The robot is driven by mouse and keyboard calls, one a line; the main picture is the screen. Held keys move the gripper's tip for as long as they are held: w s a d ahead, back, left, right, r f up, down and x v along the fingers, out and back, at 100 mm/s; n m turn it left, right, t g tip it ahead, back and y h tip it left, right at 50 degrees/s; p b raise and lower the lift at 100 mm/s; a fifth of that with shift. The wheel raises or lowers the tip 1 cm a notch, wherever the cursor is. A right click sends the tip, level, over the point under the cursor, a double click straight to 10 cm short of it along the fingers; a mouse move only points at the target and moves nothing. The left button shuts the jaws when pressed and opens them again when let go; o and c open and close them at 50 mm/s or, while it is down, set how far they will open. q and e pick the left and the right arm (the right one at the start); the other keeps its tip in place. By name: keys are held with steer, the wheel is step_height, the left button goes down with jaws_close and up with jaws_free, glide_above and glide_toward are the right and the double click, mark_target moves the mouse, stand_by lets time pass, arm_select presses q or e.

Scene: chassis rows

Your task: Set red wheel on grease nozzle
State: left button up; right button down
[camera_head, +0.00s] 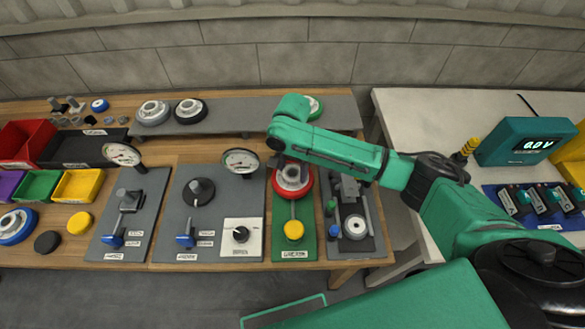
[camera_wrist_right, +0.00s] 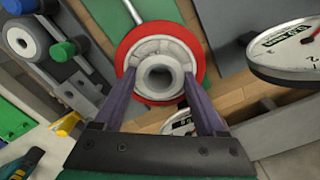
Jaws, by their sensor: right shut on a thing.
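The red wheel (camera_head: 293,179) has a red rim and a pale grey hub with a round hole in the middle. In the right wrist view the red wheel (camera_wrist_right: 199,52) sits between the two fingers of my right gripper (camera_wrist_right: 160,82), which is shut on its hub. In the head view the wheel is over the upper part of the green panel (camera_head: 283,225), below my green right arm. I cannot tell how high it is above the panel. I cannot make out the grease nozzle for certain. My left gripper is not in view.
A yellow knob (camera_head: 293,230) and a thin rod are on the green panel. A dial gauge (camera_head: 240,162) stands close on the left. A dark fixture panel (camera_head: 357,247) lies on the right. A grey shelf (camera_head: 240,117) behind carries other wheels.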

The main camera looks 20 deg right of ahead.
steer(key=shift+f, duration=0.1)
steer(key=shift+f, duration=0.9)
jaws_free()
steer(key=shift+s, duration=0.1)
step_height(320, 180, up, 15)
steer(key=b, duration=0.1)
steer(key=shift+f, duration=0.2)
steer(key=shift+a, duration=0.1)
